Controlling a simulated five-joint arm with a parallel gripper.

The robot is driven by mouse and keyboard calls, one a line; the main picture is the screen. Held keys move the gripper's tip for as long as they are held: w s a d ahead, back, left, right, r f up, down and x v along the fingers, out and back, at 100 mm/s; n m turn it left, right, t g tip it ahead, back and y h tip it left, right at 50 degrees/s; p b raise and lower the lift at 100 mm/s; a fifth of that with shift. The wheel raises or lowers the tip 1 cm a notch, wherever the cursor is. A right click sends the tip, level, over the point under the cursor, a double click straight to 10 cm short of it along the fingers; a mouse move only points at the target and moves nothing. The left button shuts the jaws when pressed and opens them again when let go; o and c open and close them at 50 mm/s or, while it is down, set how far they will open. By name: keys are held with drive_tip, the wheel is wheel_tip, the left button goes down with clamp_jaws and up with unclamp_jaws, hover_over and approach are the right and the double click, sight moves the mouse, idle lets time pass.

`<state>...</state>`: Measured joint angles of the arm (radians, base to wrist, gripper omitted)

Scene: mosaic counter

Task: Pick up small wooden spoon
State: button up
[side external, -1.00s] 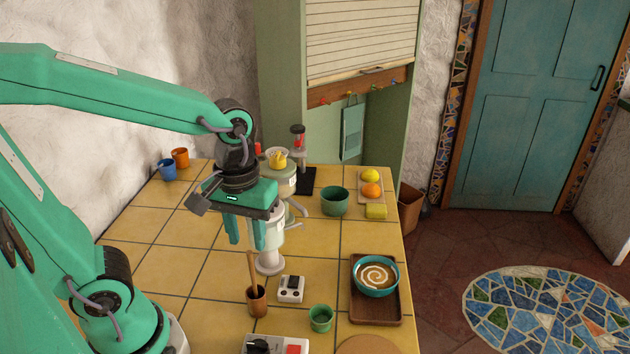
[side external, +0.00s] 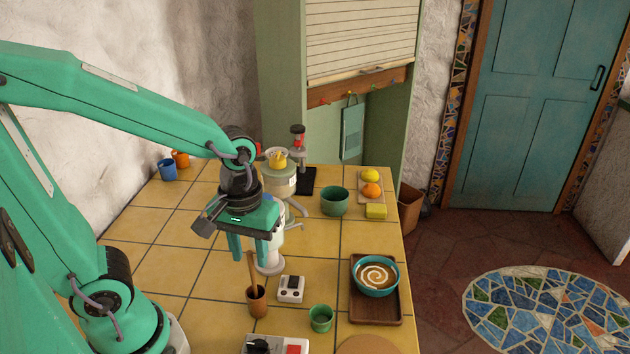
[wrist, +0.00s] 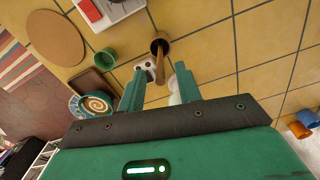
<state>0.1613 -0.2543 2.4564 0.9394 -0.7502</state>
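The small wooden spoon (side external: 252,270) stands upright in a brown wooden cup (side external: 257,302) on the tiled counter, its handle sticking up and its lower end hidden in the cup. In the wrist view the spoon (wrist: 159,64) points from the cup (wrist: 160,42) toward the space between my fingers. My gripper (side external: 251,257) is above the counter, pointing down, with its fingers apart and nothing between them that I can see held. In the side view its fingertips are near the top of the handle; whether they touch it I cannot tell.
A white box with black knobs (side external: 291,290) and a green cup (side external: 321,318) stand right of the wooden cup. A teal soup bowl (side external: 376,277) sits on a brown tray (side external: 376,318). A juicer-like machine (side external: 270,263) stands close behind my gripper.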

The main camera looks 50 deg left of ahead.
sight(251, 265)
drive_tip(key=shift+f, duration=1.8)
clamp_jaws()
